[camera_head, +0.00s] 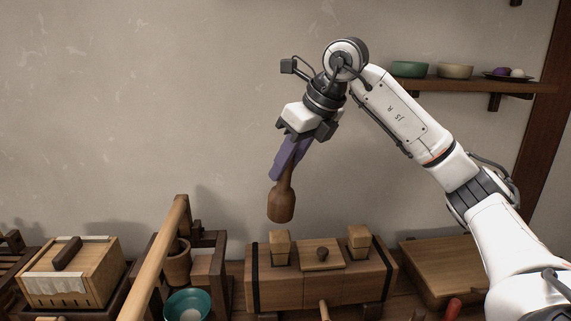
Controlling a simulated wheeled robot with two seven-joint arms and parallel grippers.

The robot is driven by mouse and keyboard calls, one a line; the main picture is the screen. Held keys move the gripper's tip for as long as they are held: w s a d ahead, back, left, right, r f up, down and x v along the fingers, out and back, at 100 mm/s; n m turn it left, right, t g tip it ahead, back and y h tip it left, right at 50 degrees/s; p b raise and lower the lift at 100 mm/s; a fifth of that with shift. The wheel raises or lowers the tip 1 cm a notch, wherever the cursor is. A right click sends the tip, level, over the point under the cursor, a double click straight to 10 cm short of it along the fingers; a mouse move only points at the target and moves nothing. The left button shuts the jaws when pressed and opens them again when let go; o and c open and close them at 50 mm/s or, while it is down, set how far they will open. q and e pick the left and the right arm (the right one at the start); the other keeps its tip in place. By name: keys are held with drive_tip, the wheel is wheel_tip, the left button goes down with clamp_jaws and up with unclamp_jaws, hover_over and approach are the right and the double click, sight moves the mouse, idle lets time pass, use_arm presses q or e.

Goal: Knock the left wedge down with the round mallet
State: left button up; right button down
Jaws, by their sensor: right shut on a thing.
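My right gripper (286,166) is shut on the round mallet (282,204). It holds the mallet with its brown rounded head hanging down, nearly upright, above the left wedge (280,249). A gap shows between the head and the wedge top. The left wedge is a pale wooden piece standing up from the left part of the long wooden block (319,289). The right wedge (359,243) stands up at the block's right part. My left gripper is out of view.
Left are a slanting wooden bar (155,265), a teal bowl (188,306), a brown cup (177,265) and a wooden box (72,275). A wooden board (445,267) lies right. A wall shelf (460,86) holds bowls.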

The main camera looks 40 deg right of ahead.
sight(290, 179)
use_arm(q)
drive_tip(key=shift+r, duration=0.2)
use_arm(e)
drive_tip(key=shift+r, duration=0.15)
